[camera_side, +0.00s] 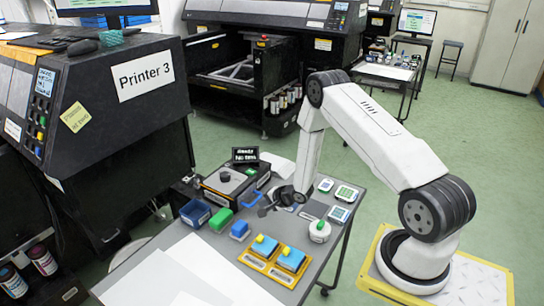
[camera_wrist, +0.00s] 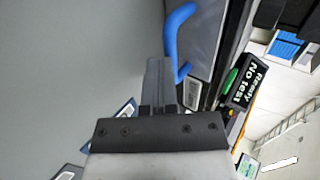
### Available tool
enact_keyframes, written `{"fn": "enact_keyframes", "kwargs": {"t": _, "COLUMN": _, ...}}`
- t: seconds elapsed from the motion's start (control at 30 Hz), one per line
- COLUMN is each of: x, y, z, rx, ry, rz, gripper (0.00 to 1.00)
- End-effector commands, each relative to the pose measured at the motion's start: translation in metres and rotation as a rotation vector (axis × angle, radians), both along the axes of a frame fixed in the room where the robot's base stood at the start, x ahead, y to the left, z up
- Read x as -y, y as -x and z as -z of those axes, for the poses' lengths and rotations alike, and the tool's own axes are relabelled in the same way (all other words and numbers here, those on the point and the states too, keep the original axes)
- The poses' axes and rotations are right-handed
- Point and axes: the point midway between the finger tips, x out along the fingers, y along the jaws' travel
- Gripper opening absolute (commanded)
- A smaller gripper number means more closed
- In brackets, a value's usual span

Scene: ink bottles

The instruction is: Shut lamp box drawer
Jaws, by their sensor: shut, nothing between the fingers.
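The lamp box (camera_side: 226,180) is a dark box with a black knob on top, at the back left of the grey table in the side view. A blue handle (camera_side: 252,198) shows at its front right. The same blue handle (camera_wrist: 180,38) is a bent bar in the wrist view, in front of a grey panel. How far the drawer stands out I cannot tell. My gripper (camera_side: 265,208) is low over the table, just in front of the handle. In the wrist view my gripper (camera_wrist: 160,65) is shut and empty, its fingertips beside the handle; contact is unclear.
A black sign (camera_wrist: 246,82) reading "Ready No test" stands behind the box.

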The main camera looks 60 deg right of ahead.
Motion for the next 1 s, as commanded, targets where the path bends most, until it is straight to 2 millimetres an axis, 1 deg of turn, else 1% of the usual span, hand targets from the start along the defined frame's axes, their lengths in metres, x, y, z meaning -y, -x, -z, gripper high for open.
{"fn": "enact_keyframes", "kwargs": {"t": 0.03, "x": 0.000, "y": -0.005, "z": -0.001, "rx": 0.008, "ry": 0.005, "rz": -0.005, "gripper": 0.00}}
{"fn": "enact_keyframes", "kwargs": {"t": 0.3, "x": -0.001, "y": -0.005, "z": -0.001, "rx": 0.008, "ry": 0.006, "rz": -0.008, "gripper": 0.00}}
{"fn": "enact_keyframes", "kwargs": {"t": 0.47, "x": -0.001, "y": -0.002, "z": -0.004, "rx": 0.009, "ry": 0.006, "rz": -0.010, "gripper": 0.00}}
{"fn": "enact_keyframes", "kwargs": {"t": 0.57, "x": -0.001, "y": 0.003, "z": -0.008, "rx": 0.009, "ry": 0.006, "rz": -0.008, "gripper": 0.00}}
{"fn": "enact_keyframes", "kwargs": {"t": 0.77, "x": 0.000, "y": 0.019, "z": -0.019, "rx": 0.007, "ry": 0.004, "rz": -0.004, "gripper": 0.00}}
{"fn": "enact_keyframes", "kwargs": {"t": 1.0, "x": 0.002, "y": 0.045, "z": -0.037, "rx": 0.005, "ry": 0.003, "rz": 0.000, "gripper": 0.00}}
